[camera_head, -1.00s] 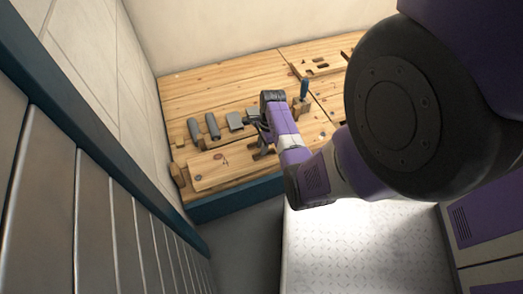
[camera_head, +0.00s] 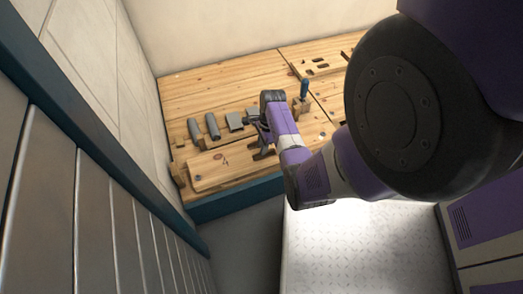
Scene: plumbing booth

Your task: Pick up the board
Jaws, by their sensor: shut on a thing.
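The board (camera_head: 208,172) is a long, light wooden plank with a dark round spot and a "4" mark. It lies along the front left of the wooden workbench. My gripper (camera_head: 262,145) is at the board's right end. Its dark fingers look closed on that end, but the fingertips are small and partly hidden by the wrist. I cannot tell any gap between the board and the bench top.
Grey cylindrical pieces (camera_head: 213,126) and a grey block (camera_head: 234,121) sit in a row just behind the board. A blue-handled tool (camera_head: 304,88) stands in a wooden block to the right. The bench's back left (camera_head: 205,90) is clear. A ribbed grey wall (camera_head: 95,205) is at left.

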